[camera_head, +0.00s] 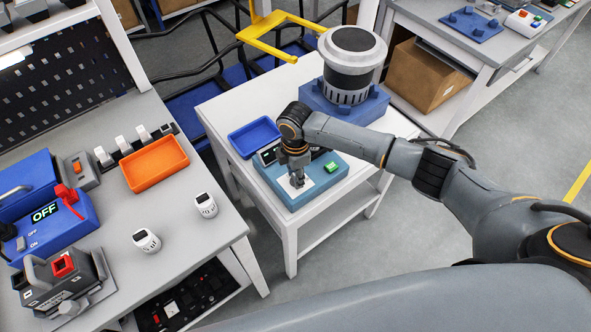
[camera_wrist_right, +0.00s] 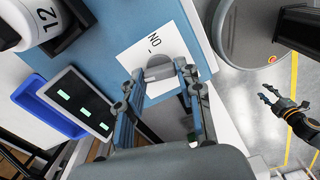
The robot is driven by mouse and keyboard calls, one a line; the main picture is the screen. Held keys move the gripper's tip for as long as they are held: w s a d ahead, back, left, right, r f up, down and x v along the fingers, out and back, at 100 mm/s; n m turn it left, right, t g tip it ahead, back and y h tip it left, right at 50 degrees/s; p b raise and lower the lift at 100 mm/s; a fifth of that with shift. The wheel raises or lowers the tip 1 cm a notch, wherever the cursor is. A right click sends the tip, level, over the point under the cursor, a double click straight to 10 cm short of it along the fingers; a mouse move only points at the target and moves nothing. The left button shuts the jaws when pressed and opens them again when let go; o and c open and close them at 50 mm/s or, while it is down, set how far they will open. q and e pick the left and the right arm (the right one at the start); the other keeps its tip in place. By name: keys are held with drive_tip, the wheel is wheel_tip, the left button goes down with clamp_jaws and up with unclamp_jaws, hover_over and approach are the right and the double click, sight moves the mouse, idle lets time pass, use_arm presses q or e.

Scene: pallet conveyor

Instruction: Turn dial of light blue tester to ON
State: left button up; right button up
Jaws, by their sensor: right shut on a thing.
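The light blue tester (camera_head: 292,198) sits on the front part of the white table and also shows in the wrist view (camera_wrist_right: 95,35). Its white dial plate (camera_wrist_right: 130,55) carries an ON mark (camera_wrist_right: 153,42). The grey dial (camera_wrist_right: 158,60) stands between the fingertips of my right gripper (camera_wrist_right: 160,73), which is shut on it from above. My right gripper (camera_head: 297,180) hides most of the dial in the head view. The dial's pointing direction is hard to tell. My left gripper (camera_wrist_right: 266,95) shows at the right of the wrist view, fingers apart and empty, away from the tester.
The tester has a green button (camera_head: 331,167) and a dark screen (camera_wrist_right: 76,103) with green marks. A blue tray (camera_head: 254,137) lies behind it. A large dark canister (camera_head: 351,65) stands at the table's back. An orange tray (camera_head: 155,163) lies on the left bench.

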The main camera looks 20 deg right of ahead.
drive_tip(key=m+p, duration=0.3)
drive_tip(key=shift+r+m, duration=0.25)
drive_tip(key=shift+m, duration=0.15)
drive_tip(key=m+p, duration=0.2)
drive_tip(key=m, duration=0.1)
drive_tip(key=shift+m+p, duration=0.3)
drive_tip(key=m+p, duration=0.2)
drive_tip(key=m, duration=0.2)
drive_tip(key=shift+f+p, duration=0.1)
drive_tip(key=shift+p, duration=0.2)
drive_tip(key=shift+f+m+p, duration=0.1)
drive_tip(key=shift+m+p, duration=0.65)
drive_tip(key=shift+m, duration=1.15)
drive_tip(key=o, duration=1.1)
drive_tip(key=shift+o, duration=0.2)
